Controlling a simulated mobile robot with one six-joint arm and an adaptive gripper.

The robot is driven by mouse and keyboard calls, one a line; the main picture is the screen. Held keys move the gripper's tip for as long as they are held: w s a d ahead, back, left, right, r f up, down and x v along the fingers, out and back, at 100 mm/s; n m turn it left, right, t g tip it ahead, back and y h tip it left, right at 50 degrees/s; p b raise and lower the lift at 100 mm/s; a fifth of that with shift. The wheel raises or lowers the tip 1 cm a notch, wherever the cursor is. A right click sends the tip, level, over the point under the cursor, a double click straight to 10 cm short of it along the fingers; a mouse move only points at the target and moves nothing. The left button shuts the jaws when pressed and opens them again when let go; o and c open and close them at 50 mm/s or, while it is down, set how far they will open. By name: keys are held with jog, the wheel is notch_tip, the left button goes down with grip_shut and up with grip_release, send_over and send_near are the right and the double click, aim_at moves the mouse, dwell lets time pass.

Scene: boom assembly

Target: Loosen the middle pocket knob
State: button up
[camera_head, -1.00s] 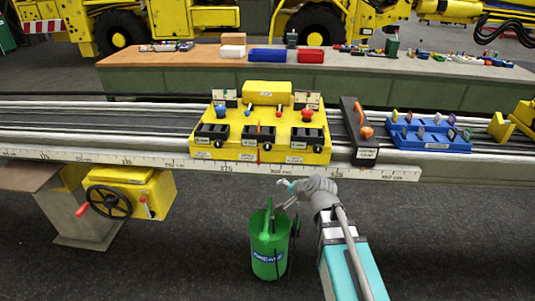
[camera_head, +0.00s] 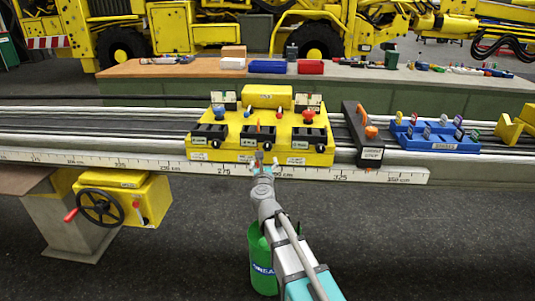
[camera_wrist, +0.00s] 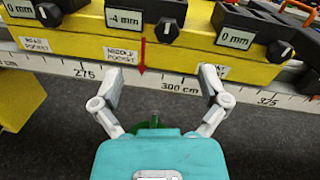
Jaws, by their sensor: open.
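The yellow pocket unit (camera_head: 300,152) sits on the rail and carries three black pocket blocks. The middle pocket knob (camera_wrist: 167,30) is a black dial with a white mark, right of the "-4 mm" display (camera_wrist: 124,18). A label reading "middle pocket" (camera_wrist: 121,56) is below it. My gripper (camera_wrist: 160,80) is open and empty, with its fingers spread in front of and below the unit's front face. In the head view my gripper (camera_head: 264,160) is at the front edge beneath the middle block and hides part of that area.
Knobs of the neighbouring pockets, left (camera_wrist: 48,14) and right (camera_wrist: 280,52), stand to either side. A white ruler (camera_wrist: 60,68) runs along the rail under the unit. A green bucket (camera_head: 262,272) stands on the floor, partly behind my arm. A black stop (camera_head: 366,150) stands to the right.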

aim_at(267, 147)
jog(key=m, duration=0.1)
jog(key=f+m+h, duration=0.1)
jog(key=m, duration=0.1)
jog(key=shift+f+h, duration=0.25)
jog(key=shift+h, duration=0.05)
jog(key=shift+w, duration=0.15)
jog(key=shift+w, duration=6.8)
jog(key=c, duration=1.2)
jog(key=shift+o, duration=0.2)
